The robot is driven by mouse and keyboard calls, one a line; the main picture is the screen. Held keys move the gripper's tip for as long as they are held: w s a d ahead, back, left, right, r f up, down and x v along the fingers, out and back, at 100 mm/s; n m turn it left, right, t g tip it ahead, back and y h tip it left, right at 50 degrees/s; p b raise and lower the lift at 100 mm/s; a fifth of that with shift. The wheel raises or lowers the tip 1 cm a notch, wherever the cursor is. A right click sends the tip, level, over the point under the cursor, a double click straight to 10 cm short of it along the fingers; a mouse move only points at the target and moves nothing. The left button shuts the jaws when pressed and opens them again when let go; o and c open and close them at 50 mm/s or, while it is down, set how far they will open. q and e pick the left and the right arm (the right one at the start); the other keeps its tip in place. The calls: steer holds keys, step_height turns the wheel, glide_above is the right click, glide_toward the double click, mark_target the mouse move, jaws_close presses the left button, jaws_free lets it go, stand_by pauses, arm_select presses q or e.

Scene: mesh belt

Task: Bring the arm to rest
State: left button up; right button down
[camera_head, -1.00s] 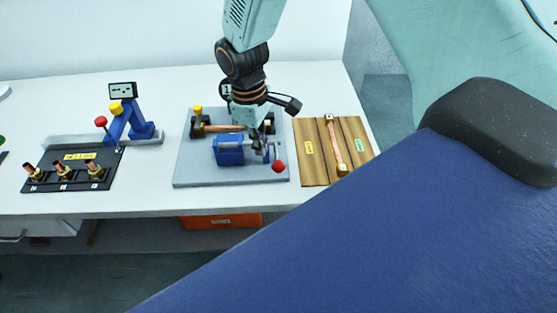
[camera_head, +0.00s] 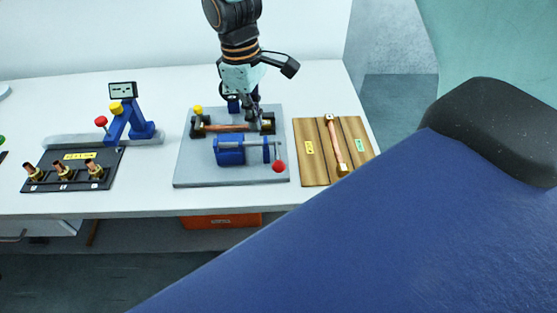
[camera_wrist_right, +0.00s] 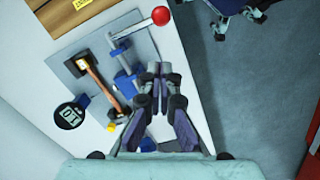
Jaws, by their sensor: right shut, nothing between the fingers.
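My right arm comes down from the top of the head view, and its gripper (camera_head: 258,118) is shut and empty. It hangs over the back right part of the grey fixture plate (camera_head: 200,175), near a copper tube (camera_head: 225,128) held in black blocks. In the right wrist view the closed fingers (camera_wrist_right: 161,68) point toward the bench, with the copper tube (camera_wrist_right: 95,80) to their left. I cannot tell the exact height of the fingertips above the plate. My left gripper is not in view.
A blue clamp (camera_head: 231,151) with a red-knobbed lever (camera_head: 278,167) stands on the plate. A wooden board (camera_head: 312,172) with a copper tube lies to the right. A black tray (camera_head: 75,182) with brass fittings and a blue stand (camera_head: 128,125) are to the left.

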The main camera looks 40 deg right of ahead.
steer(key=shift+s, duration=0.1)
stand_by(0.5)
steer(key=s+a+f+m, duration=0.1)
steer(key=s+f+m, duration=0.1)
steer(key=s+f, duration=0.45)
steer(key=s+a+f+m, duration=0.1)
steer(key=s+f, duration=0.3)
steer(key=f, duration=0.6)
steer(key=s+f+m, duration=0.2)
steer(key=s+f, duration=0.1)
steer(key=s, duration=0.6)
steer(key=s+f+m, duration=0.2)
steer(key=s+f, duration=0.2)
steer(key=s, duration=0.4)
step_height(320, 180, down, 24)
steer(key=t+b, duration=0.1)
steer(key=b, duration=2.3)
steer(key=shift+s+f+y+b, duration=0.15)
steer(key=shift+y+b, duration=0.15)
steer(key=shift+b, duration=0.05)
